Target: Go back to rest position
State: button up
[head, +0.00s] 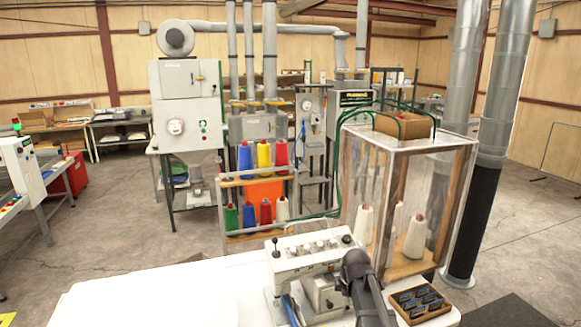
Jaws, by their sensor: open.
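A dark grey section of my own arm (366,290) rises from the bottom edge, right of centre, in the head view. It stands in front of the right end of a white sewing machine (305,253) and hides part of it. I cannot make out my gripper or its fingertips. The sewing machine stands on a white table (150,297). A blue item (289,310) shows low at the machine's left side; I cannot tell what it is.
A cardboard box (428,308) of dark blue items sits at the table's right. Behind it stands a clear-walled cabinet (388,190) with white thread cones. A rack (259,181) of coloured spools stands behind the table. Grey ducts (498,80) rise at right. The table's left part is clear.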

jog(key=s+f+m+g+b, duration=0.2)
jog(key=s+f+m+b, duration=1)
jog(key=s+m, duration=0.5)
jog(key=shift+s+f+h, duration=0.4)
jog(key=shift+s+f, duration=0.4)
